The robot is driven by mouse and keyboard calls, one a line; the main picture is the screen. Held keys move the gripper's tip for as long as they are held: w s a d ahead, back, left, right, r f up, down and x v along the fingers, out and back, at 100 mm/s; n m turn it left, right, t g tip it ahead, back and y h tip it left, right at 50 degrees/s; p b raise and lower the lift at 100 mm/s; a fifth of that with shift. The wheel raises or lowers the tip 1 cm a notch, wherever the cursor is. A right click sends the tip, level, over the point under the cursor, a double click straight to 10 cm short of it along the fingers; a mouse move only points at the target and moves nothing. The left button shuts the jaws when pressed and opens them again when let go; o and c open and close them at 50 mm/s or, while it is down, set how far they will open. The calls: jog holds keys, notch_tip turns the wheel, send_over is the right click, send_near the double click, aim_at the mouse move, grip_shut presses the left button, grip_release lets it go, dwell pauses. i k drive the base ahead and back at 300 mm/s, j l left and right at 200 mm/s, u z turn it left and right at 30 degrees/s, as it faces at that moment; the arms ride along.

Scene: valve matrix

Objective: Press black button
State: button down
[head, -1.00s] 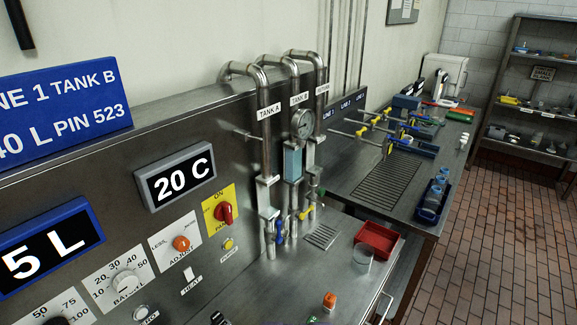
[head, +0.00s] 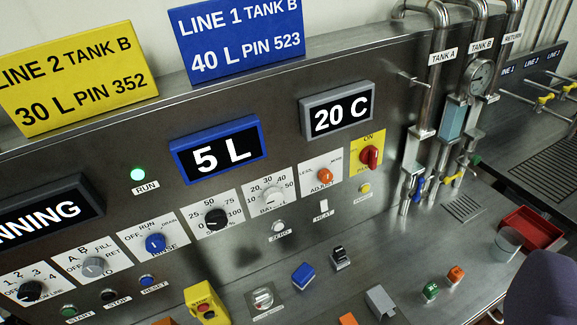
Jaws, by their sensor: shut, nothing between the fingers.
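A black button (head: 108,295) sits on the lower left of the steel panel, above a label that reads STOP. A green button (head: 69,310) is to its left, above START, and a blue button (head: 147,281) is to its right, above RESET. My gripper does not show in this view, so its place relative to the black button cannot be seen.
Several knobs, such as the blue knob (head: 155,243) and black knob (head: 30,291), stand near the buttons. A yellow box (head: 207,305) with a red button is on the ledge below. A red tray (head: 531,228) and clear cup (head: 507,243) are at right.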

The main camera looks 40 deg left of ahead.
aim_at(109, 296)
jog(key=u, duration=0.5)
jog(key=k+l+u, duration=0.15)
jog(key=u, duration=0.3)
jog(key=k+u, duration=0.6)
jog(key=u, duration=0.25)
jog(key=k, duration=0.15)
